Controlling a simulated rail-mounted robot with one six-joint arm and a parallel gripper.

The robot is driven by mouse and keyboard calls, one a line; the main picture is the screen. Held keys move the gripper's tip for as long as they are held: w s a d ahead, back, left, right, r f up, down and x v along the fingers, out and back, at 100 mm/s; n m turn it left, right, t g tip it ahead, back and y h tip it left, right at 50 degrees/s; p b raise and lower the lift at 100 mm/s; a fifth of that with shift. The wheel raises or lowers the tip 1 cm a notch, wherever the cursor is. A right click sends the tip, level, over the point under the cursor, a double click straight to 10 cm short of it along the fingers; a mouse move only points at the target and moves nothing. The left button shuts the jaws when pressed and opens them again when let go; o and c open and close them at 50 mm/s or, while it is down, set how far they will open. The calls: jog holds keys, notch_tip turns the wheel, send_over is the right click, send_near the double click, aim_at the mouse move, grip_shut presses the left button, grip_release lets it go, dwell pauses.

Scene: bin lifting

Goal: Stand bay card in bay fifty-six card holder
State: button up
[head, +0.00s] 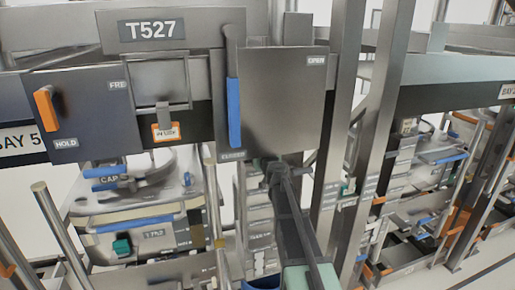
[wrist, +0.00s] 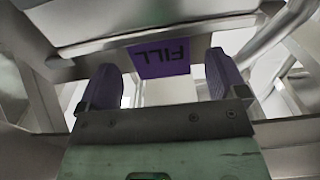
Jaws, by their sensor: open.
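My gripper (wrist: 163,85) is open, with its two purple fingers apart in the wrist view. A purple plate marked FILL (wrist: 160,58), upside down, shows beyond and between the fingertips; neither finger visibly touches it. In the head view a small orange-edged card (head: 166,131) hangs under a grey metal plate at the left; its print is too small to read surely. A white sign reading BAY 5 (head: 22,140) is cut off by the dark panel beside it. I cannot tell which piece is the bay card or the bay fifty-six holder.
A dark panel marked HOLD (head: 85,115) has an orange handle. A grey door marked OPEN (head: 285,95) has a blue handle (head: 234,112). A T527 sign (head: 153,31) is above. Steel posts (head: 385,110) and crowded racks stand to the right. Metal bars surround my gripper closely.

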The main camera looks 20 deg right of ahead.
jog(key=s+a, duration=0.1)
jog(key=s, duration=0.7)
jog(key=s+a+f+n+g+y, duration=0.2)
jog(key=s+a+f+g+y, duration=0.15)
jog(key=a, duration=0.45)
jog(key=s+a+f+n+g+y, duration=0.2)
jog(key=s+a+f+g, duration=0.15)
jog(key=a, duration=0.35)
jog(key=s+a+f+n+g+y, duration=0.1)
jog(key=s+a+f+g+y, duration=0.2)
jog(key=a, duration=0.5)
jog(key=s+f+m+g+h, duration=0.1)
jog(key=s+f+g+h, duration=0.2)
jog(key=s, duration=0.5)
jog(key=s+f+m+g+h, duration=0.2)
jog(key=s+f+g+h, duration=0.1)
jog(key=s, duration=0.6)
jog(key=shift+d+f+g, duration=0.15)
jog(key=shift+f+g, duration=0.4)
jog(key=shift+g, duration=0.35)
